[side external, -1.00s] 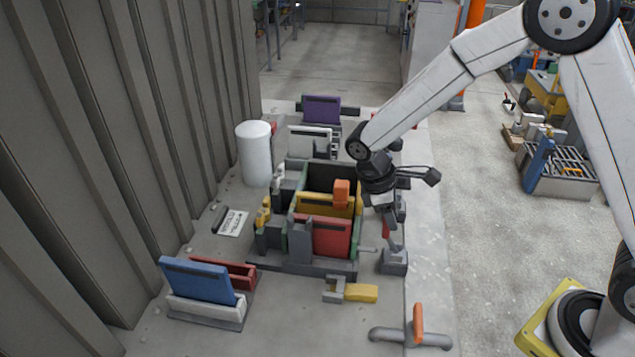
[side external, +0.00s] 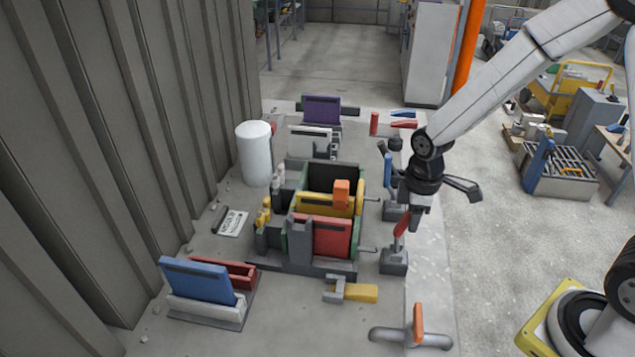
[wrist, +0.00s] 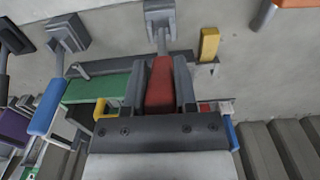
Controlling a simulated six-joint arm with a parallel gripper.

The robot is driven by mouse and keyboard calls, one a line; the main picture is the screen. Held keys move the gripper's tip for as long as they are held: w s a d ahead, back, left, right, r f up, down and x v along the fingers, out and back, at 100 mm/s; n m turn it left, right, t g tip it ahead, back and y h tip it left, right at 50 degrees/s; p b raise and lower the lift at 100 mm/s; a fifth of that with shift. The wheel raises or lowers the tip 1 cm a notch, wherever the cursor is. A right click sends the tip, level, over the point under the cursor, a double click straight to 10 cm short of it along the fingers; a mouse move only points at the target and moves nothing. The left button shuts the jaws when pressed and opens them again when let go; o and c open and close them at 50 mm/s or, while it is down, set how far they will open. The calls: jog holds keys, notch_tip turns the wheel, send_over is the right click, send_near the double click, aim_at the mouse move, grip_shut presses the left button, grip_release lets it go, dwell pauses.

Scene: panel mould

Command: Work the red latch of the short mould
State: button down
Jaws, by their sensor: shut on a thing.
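The short mould's red latch has a red handle (side external: 402,224) on a grey base (side external: 394,262), at the right of the mould. The handle leans right, away from the mould (side external: 307,268). My gripper (side external: 413,207) is shut on the upper part of this handle. In the wrist view, the red handle (wrist: 160,88) lies between the two fingers of my gripper (wrist: 160,75), with the latch base (wrist: 159,13) beyond. The mould holds a red panel (side external: 332,238) and a yellow panel (side external: 325,205). A thin rod (side external: 370,250) sticks out from the mould's right side towards the latch.
A blue-handled latch (side external: 388,168) stands just behind the red one, close to my wrist. A yellow-handled clamp (side external: 361,293) lies in front of the mould. An orange-handled piece (side external: 418,322) is at the front right. A white cylinder (side external: 254,153) stands at the left.

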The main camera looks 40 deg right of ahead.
jog(key=shift+s+d+f+t+y, duration=0.1)
jog(key=shift+s+d+t+y, duration=0.4)
jog(key=shift+t+y, duration=0.1)
jog(key=shift+d, duration=0.1)
dwell(0.5)
jog(key=shift+c, duration=2)
grip_release()
jog(key=shift+s, duration=0.1)
notch_tip(320, 180, up, 8)
jog(key=shift+s+d+f, duration=0.2)
jog(key=shift+s+d, duration=0.25)
